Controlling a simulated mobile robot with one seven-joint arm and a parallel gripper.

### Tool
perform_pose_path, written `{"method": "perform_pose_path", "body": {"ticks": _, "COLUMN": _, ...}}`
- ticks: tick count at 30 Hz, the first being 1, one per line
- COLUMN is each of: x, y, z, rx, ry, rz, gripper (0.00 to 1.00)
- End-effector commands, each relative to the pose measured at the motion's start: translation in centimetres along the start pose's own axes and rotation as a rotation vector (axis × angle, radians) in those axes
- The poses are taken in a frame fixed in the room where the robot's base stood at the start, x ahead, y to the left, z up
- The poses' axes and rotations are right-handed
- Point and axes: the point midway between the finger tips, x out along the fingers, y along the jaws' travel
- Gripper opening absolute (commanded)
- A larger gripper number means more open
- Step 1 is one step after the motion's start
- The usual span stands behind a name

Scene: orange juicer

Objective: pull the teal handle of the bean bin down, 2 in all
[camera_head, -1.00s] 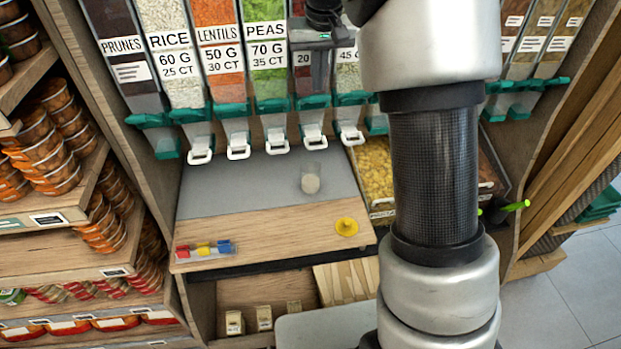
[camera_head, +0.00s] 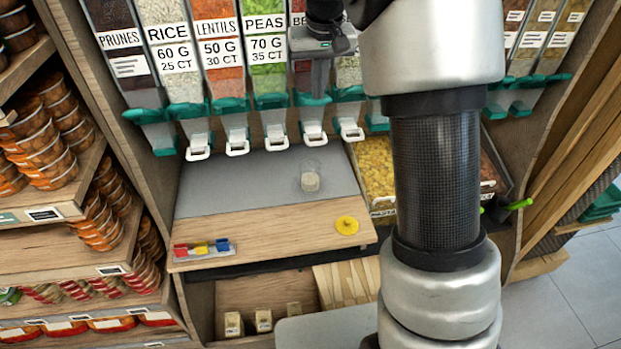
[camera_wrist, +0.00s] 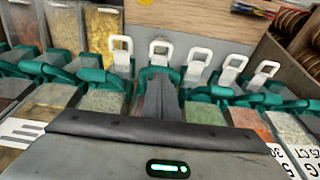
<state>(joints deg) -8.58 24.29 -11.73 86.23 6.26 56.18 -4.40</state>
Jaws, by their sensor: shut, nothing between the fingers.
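The bean bin (camera_head: 298,18) is the clear dispenser marked "BE", its label partly covered by my gripper. Its teal handle (camera_head: 312,99) is at the bin's bottom, above a white spout loop (camera_head: 314,137). My gripper (camera_head: 318,93) is shut and empty, pointing down in front of the bin with its tips at the handle. In the wrist view, the dark fingers (camera_wrist: 160,88) overlap the teal handle (camera_wrist: 146,73), hiding part of it; I cannot tell whether they touch. A clear cup (camera_head: 310,181) with pale contents stands on the grey mat below the bin.
Rice (camera_head: 178,75), lentil (camera_head: 220,65) and pea (camera_head: 266,65) bins with similar teal handles stand to the left. A yellow round piece (camera_head: 347,225) and a small coloured set (camera_head: 203,248) lie on the wooden counter. A pasta box (camera_head: 376,170) stands right of the cup.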

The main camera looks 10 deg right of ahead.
Motion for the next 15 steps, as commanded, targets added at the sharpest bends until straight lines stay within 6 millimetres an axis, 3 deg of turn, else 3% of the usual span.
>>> {"method": "perform_pose_path", "body": {"ticks": 1, "x": 0.8, "y": 0.0, "z": -0.1, "rx": 0.000, "ry": 0.009, "rz": 0.001, "gripper": 0.00}}
{"method": "perform_pose_path", "body": {"ticks": 15, "x": 2.9, "y": 0.0, "z": 1.1, "rx": 0.000, "ry": 0.005, "rz": 0.001, "gripper": 0.00}}
